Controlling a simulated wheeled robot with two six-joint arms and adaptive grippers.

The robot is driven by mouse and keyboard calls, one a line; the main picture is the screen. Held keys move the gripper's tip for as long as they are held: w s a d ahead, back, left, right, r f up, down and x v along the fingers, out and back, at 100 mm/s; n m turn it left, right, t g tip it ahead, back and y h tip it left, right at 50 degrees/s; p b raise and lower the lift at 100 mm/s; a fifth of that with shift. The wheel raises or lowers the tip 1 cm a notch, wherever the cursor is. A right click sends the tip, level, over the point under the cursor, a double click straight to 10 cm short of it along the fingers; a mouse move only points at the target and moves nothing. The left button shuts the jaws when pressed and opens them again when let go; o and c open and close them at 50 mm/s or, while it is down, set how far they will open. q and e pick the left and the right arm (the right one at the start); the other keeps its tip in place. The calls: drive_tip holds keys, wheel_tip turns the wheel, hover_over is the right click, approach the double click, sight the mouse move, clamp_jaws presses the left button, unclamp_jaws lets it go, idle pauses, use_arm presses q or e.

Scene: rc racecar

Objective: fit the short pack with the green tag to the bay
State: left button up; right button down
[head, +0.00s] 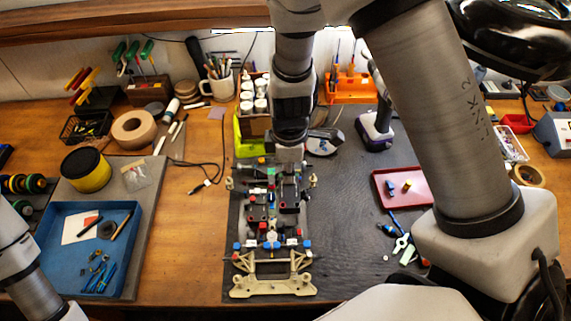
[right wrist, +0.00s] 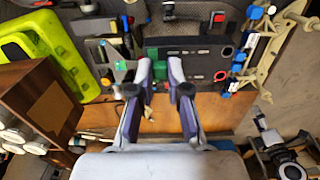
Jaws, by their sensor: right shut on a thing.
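The racecar chassis (head: 271,255) lies on a dark mat, its cream bumper toward me. My right gripper (right wrist: 162,72) is over the far end of the chassis in the head view. In the right wrist view its fingers are shut on a dark pack with a green tag (right wrist: 160,70) showing between the tips. The pack's lower part and its contact with the chassis are hidden; I cannot tell if it is seated in the bay. Another green patch (right wrist: 121,65) shows left of the fingers. My left gripper is out of view; only part of its arm shows at the left edge.
A lime-green bin (right wrist: 40,55) and a wooden box of white bottles (right wrist: 38,100) stand close beside the right gripper. A red tray (head: 405,205) lies right of the chassis, a blue tray (head: 65,265) at left. Bare table (head: 190,240) lies left of the mat.

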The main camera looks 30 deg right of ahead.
drive_tip(key=f+b, duration=0.2)
drive_tip(key=w+f+b, duration=0.1)
drive_tip(key=f+b, duration=0.1)
drive_tip(key=f, duration=0.1)
drive_tip(key=shift+w, duration=0.15)
drive_tip(key=shift+f+b, duration=0.3)
drive_tip(key=shift+b, duration=0.35)
drive_tip(key=shift+f, duration=0.3)
drive_tip(key=shift+w+f+b, duration=0.15)
drive_tip(key=shift+f+b, duration=0.05)
drive_tip(key=shift+b, duration=0.15)
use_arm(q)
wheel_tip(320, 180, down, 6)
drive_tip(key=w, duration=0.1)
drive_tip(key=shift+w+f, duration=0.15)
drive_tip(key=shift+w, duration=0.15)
use_arm(e)
drive_tip(key=shift+w, duration=0.1)
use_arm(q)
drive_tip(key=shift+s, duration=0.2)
use_arm(e)
drive_tip(key=shift+s+r, duration=0.1)
drive_tip(key=shift+s, duration=0.1)
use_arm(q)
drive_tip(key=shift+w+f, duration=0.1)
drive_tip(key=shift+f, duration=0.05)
use_arm(e)
drive_tip(key=shift+w, duration=0.15)
